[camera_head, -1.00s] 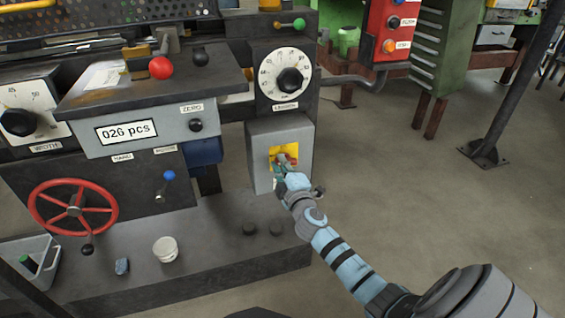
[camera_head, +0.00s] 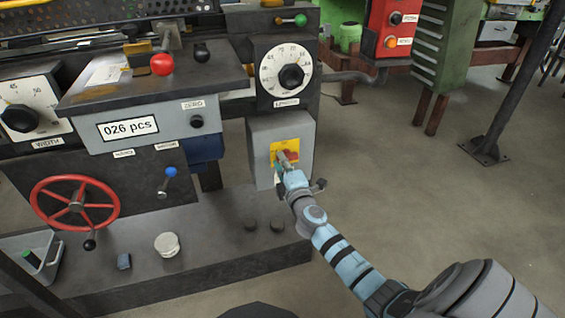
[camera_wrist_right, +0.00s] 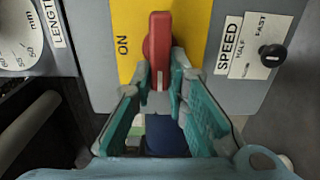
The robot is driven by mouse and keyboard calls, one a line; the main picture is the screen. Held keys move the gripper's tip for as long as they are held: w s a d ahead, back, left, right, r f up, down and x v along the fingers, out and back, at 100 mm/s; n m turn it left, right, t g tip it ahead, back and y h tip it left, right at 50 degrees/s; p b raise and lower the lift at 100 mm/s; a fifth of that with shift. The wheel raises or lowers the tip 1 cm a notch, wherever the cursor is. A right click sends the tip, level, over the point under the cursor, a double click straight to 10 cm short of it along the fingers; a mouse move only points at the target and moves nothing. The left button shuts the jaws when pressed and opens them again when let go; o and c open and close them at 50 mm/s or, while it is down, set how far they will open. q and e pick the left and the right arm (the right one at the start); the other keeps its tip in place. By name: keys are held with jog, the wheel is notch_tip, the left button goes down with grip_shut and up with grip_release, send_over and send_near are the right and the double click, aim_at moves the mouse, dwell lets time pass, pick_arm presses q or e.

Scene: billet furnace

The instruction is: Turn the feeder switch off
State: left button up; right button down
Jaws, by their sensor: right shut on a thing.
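The feeder switch has a red handle (camera_wrist_right: 157,40) on a yellow plate (camera_wrist_right: 124,40) marked ON. In the head view the yellow plate (camera_head: 276,146) is on the front of a grey box, and the red handle (camera_head: 292,154) is partly hidden by my gripper. My right gripper (camera_head: 285,160) reaches it from the lower right. In the right wrist view its teal fingers (camera_wrist_right: 168,88) are closed around the near end of the handle. The handle stands vertical in that picture, with ON to its left. My left gripper is not in view.
A SPEED label and small black knob (camera_wrist_right: 272,55) are right of the plate in the wrist view. The LENGTH dial (camera_head: 290,76) is above the grey box (camera_head: 260,130). Open floor lies right.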

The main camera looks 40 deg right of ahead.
jog(key=c, duration=1.6)
grip_release()
jog(key=shift+f, duration=0.1)
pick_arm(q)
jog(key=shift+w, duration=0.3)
pick_arm(e)
jog(key=v, duration=1.2)
